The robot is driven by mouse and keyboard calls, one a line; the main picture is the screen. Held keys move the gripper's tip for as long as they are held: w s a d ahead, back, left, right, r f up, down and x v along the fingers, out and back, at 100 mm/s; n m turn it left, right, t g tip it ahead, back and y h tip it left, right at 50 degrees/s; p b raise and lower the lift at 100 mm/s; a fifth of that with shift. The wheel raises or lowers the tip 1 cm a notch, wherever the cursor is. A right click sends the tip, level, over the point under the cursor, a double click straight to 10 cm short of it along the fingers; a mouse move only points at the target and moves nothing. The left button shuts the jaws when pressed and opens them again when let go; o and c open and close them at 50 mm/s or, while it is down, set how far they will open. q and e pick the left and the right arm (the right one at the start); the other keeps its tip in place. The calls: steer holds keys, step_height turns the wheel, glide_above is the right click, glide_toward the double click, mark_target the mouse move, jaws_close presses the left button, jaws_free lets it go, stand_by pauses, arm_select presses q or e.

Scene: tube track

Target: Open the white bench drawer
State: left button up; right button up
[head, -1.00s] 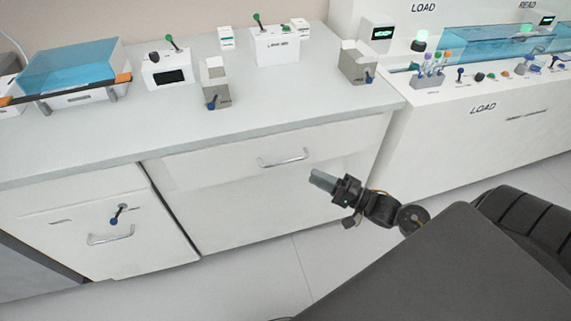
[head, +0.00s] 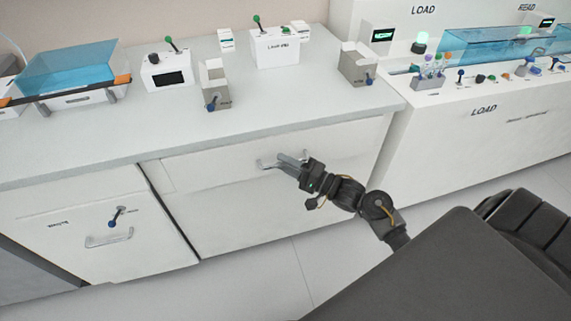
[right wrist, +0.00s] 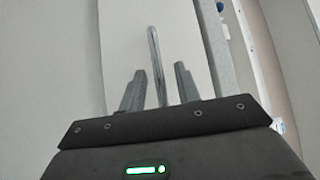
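The white bench drawer (head: 220,160) is the wide top drawer under the grey worktop. Its front looks flush with the bench. Its metal bar handle (head: 267,164) is partly hidden by my right gripper (head: 282,161) in the head view. In the right wrist view the handle (right wrist: 155,60) runs between the two fingers of the right gripper (right wrist: 158,90). The fingers are open, with a gap on both sides of the bar. My left gripper is not in view.
A lower left cabinet has its own handle (head: 109,238) and a blue-tipped lever (head: 117,216). The worktop (head: 120,125) carries a blue-lidded box (head: 68,68) and several small devices. A LOAD bench (head: 480,140) stands at the right. The floor before the drawer is clear.

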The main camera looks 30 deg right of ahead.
steer(key=shift+w+a, duration=0.1)
steer(key=shift+w, duration=0.05)
steer(key=shift+c, duration=0.3)
jaws_close()
